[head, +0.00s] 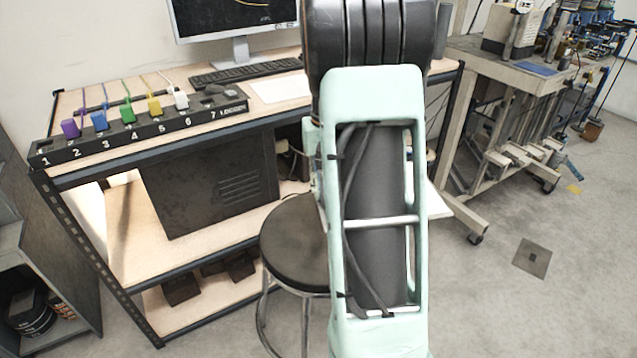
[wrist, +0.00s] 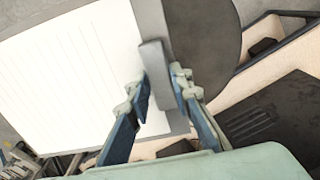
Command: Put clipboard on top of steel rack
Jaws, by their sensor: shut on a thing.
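The clipboard (wrist: 75,70) fills the left of the wrist view, with white lined paper and a grey edge. A rack-like bench (head: 150,178) with a dark perforated metal frame and wooden shelves stands at left and centre. A grey shelf unit (head: 45,245) stands at far left. I cannot tell which is the steel rack.
The bench top holds a monitor (head: 235,22), keyboard (head: 245,70), white sheet (head: 280,88) and numbered power strip (head: 140,128). A dark box (head: 205,185) sits below. A round stool (head: 295,240) stands in front. A cluttered workbench (head: 500,75) is at right, with open floor before it.

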